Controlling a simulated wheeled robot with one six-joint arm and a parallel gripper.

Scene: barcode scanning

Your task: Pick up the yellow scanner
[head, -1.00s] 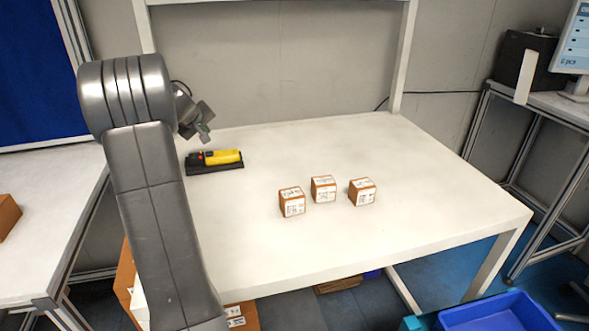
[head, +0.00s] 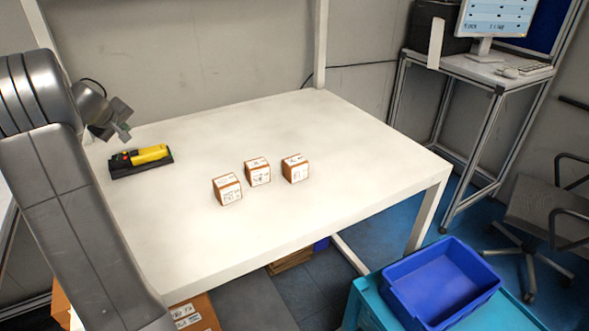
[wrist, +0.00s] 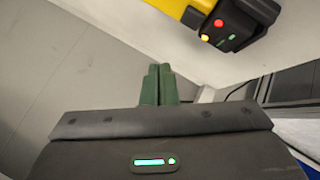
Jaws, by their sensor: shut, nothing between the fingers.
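The yellow scanner (head: 149,154) lies on its black base (head: 143,167) at the left of the white table. In the wrist view the scanner (wrist: 192,5) shows at the top right, cut off by the frame edge, with its black end and red, yellow and green spots. My gripper (head: 124,132) is above and behind the scanner, near the table's back left. In the wrist view the green fingers of my gripper (wrist: 158,72) are together and empty, apart from the scanner.
Three small brown boxes with white labels, the left one (head: 227,189), the middle one (head: 257,172) and the right one (head: 295,168), stand on the white table (head: 330,140). A blue bin (head: 440,285) stands at the lower right. The table's right side is clear.

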